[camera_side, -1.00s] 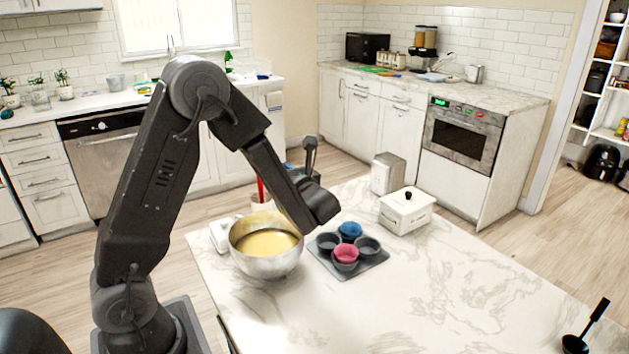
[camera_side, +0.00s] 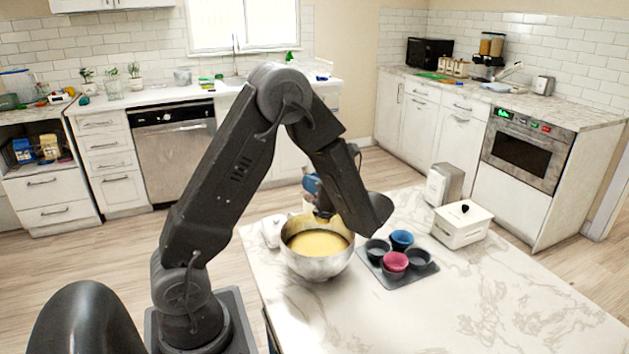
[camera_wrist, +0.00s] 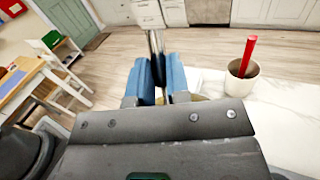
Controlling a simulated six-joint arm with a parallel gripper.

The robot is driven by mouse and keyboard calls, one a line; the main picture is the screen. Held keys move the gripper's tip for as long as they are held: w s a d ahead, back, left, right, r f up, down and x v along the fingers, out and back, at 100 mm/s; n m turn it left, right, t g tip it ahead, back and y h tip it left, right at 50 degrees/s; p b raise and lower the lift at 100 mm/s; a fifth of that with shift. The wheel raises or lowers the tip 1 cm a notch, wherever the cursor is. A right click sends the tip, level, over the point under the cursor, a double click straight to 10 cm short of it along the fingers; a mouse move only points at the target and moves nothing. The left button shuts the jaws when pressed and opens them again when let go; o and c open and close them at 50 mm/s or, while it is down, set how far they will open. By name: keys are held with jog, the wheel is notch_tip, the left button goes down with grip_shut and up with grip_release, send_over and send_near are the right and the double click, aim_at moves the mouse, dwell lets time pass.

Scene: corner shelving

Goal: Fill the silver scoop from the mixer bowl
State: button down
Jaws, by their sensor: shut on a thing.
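The silver mixer bowl (camera_side: 318,267) stands near the left edge of the marble island in the side view, holding pale yellow batter (camera_side: 316,243). My gripper (camera_side: 311,185) is at the bowl's back rim, pointing down and partly hidden by my arm. In the wrist view my gripper's blue fingers (camera_wrist: 159,82) are shut on the silver scoop, whose shiny handle (camera_wrist: 155,44) shows between and beyond them. The scoop's head is hidden, so I cannot tell whether it touches the batter or holds any.
A muffin tray (camera_side: 394,281) with dark, blue and pink cups sits right of the bowl. A pot (camera_wrist: 241,84) with a red-handled utensil stands nearby. The island's front right is clear.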

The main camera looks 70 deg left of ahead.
jog(key=shift+f, duration=7.45)
jog(key=shift+r, duration=6.25)
